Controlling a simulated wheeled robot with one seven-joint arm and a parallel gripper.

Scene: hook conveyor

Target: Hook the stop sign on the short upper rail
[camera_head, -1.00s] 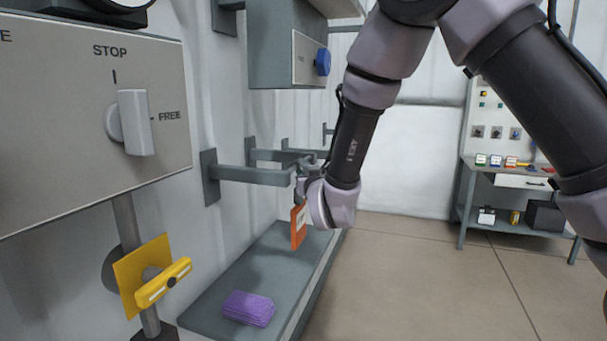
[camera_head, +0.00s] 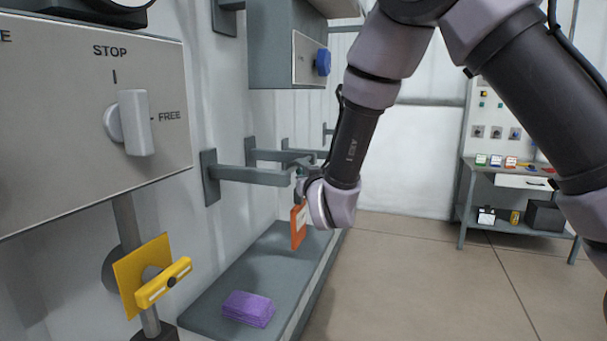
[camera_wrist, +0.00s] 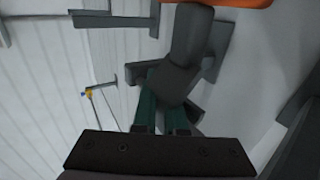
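The stop sign shows in the head view as an orange plate (camera_head: 298,226) with a pale label, hanging below my gripper (camera_head: 301,180) at the end of the rails. In the wrist view an orange edge (camera_wrist: 240,3) lies at the top, with a dark grey hanger-like piece (camera_wrist: 190,45) leading to my teal fingertips (camera_wrist: 163,105). My fingers appear closed on that grey piece. Grey rails stick out from the wall: a near one (camera_head: 250,175) and farther ones (camera_head: 285,155). Which is the short upper rail, and whether the hanger touches a rail, I cannot tell.
A grey shelf (camera_head: 262,262) lies below the rails with a purple block (camera_head: 248,308) on it. A STOP/FREE switch panel (camera_head: 70,150) and a yellow handle (camera_head: 163,284) are at the left. A grey box (camera_head: 272,45) hangs above.

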